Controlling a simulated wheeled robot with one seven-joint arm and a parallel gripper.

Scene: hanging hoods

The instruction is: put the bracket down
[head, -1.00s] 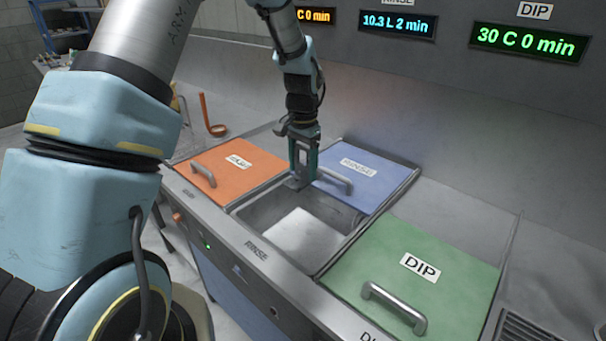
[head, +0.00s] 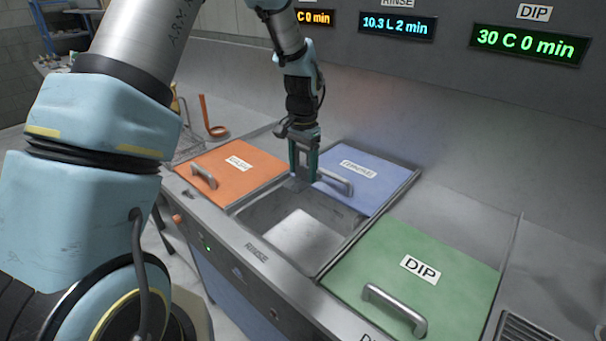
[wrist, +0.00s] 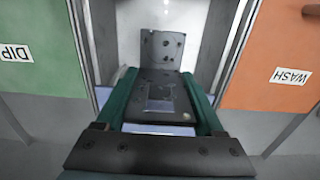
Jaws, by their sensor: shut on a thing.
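The bracket (wrist: 162,50) is a dark grey L-shaped plate with small holes. In the wrist view it sits between the green fingers of my gripper (wrist: 161,105), which is shut on it. In the head view my gripper (head: 304,162) points down at the back of the open rinse basin (head: 268,212), near the blue lid. The bracket is small and partly hidden by the fingers there. I cannot tell whether it touches anything below.
The blue rinse lid (head: 375,184) lies behind the open basin. The orange wash lid (head: 240,182) covers the left tank and the green dip lid (head: 440,250) the right one; both have raised handles. An orange hooked tool (head: 213,128) stands at the back left.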

